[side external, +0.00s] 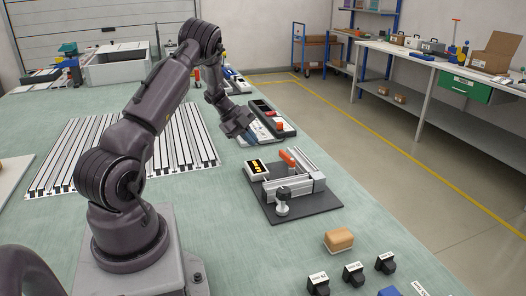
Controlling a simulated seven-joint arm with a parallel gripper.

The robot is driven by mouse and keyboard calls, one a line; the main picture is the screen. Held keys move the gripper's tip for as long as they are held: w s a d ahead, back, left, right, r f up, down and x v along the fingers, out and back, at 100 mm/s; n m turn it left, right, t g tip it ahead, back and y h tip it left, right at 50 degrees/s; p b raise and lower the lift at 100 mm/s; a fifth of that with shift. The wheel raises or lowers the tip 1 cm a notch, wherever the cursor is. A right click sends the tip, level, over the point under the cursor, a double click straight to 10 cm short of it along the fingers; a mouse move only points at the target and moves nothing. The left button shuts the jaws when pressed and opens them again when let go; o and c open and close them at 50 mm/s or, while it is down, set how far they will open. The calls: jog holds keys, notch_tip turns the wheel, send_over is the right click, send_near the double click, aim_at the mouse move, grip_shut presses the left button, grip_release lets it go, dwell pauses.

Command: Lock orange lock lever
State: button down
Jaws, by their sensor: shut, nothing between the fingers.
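The orange lock lever (288,158) sits on a grey metal fixture (297,184) on a dark base plate (327,200), right of centre on the green table. The lever slants up toward the upper left. A silver knob (282,201) stands at the fixture's front, and a small box with a yellow-on-black display (257,168) is at its left. My gripper (262,137) is shut and empty, above the table behind the fixture and left of the lever. It appears apart from the lever. The fingertips are small here, and what lies under them is partly hidden.
Slotted aluminium rails (70,155) cover the left. A tan block (338,240) and several black labelled blocks (353,272) are at the front right. The table is bare left of the fixture.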

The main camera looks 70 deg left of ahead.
jog(key=shift+v, duration=1.65)
